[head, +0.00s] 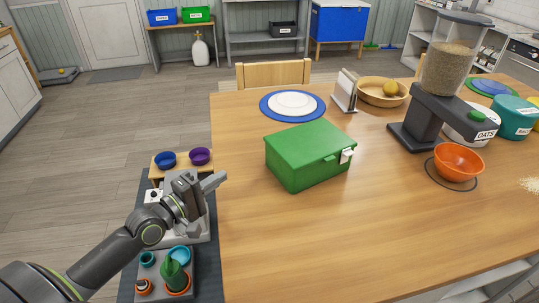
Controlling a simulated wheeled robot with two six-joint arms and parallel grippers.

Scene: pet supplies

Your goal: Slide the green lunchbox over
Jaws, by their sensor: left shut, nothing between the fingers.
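The green lunchbox (306,150) stands closed on the wooden table, left of the table's middle, with a white tag and a latch on its right front side. My left gripper (220,180) is shut and empty at the table's left edge. It is left of the lunchbox and apart from it. My right gripper does not show.
Behind the lunchbox lie a blue mat with a white plate (293,103), a napkin holder (344,91) and a wooden bowl (381,92). A dark cereal dispenser (424,122) and an orange bowl (458,162) stand to the right. The table's front is clear.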

